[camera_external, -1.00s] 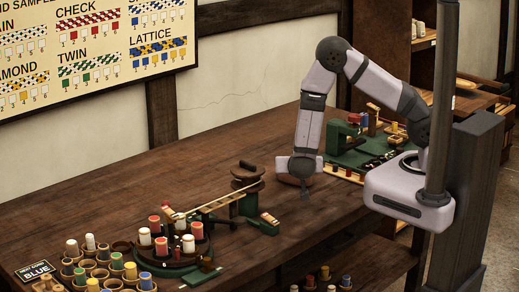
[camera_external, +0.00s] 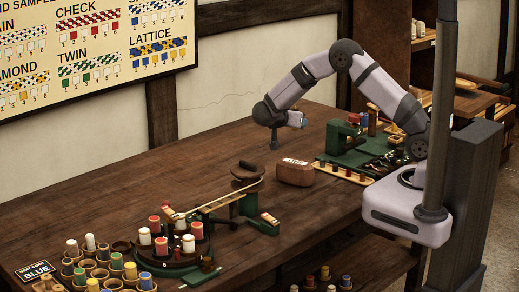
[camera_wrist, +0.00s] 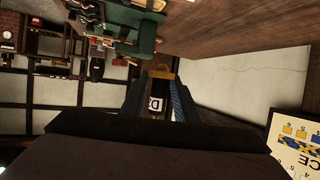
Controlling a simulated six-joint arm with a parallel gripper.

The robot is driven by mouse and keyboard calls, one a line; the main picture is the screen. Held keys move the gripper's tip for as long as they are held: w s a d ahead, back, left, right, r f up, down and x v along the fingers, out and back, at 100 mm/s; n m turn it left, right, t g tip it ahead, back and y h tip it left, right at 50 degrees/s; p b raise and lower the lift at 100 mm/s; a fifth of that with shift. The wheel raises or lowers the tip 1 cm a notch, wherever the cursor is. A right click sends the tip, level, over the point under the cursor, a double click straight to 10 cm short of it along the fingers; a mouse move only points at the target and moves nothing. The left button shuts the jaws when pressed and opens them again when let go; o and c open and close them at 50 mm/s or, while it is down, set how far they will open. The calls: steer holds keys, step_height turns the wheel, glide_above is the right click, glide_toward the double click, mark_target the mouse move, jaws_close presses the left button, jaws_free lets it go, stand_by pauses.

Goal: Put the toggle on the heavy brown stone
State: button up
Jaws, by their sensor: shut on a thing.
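The heavy brown stone (camera_external: 295,175) is a rounded brown block with a pale label on top; it lies on the bench and nothing is seen on it. My gripper (camera_external: 274,147) hangs from the wrist, up and left of the stone in the outside view and apart from it. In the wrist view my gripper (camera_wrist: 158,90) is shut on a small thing. An amber wooden piece (camera_wrist: 163,75) shows at its fingertips and looks like the toggle; a white patch with dark letters shows between the fingers. Much of the held thing is hidden or too small to make out.
A round stand of red and white bobbins (camera_external: 170,242) and a rope device with a wooden bar (camera_external: 215,205) stand left of the stone. A green board (camera_external: 375,155) with tools and a tray of pegs (camera_external: 343,173) lie right. The bench's back middle is clear.

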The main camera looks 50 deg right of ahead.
mark_target(295, 162)
steer(key=shift+s+d, duration=0.1)
steer(key=shift+s, duration=0.15)
steer(key=shift+f+n+t, duration=0.15)
steer(key=shift+n+t, duration=0.25)
steer(key=shift+t, duration=0.1)
steer(key=shift+f+p, duration=1)
steer(key=shift+f, duration=3.9)
steer(key=shift+f, duration=0.15)
steer(key=o, duration=1.1)
steer(key=shift+c, duration=0.2)
steer(key=b+v, duration=0.2)
steer(key=v, duration=1)
steer(key=shift+r+b, duration=0.25)
steer(key=shift+b, duration=0.1)
steer(key=shift+w, duration=0.2)
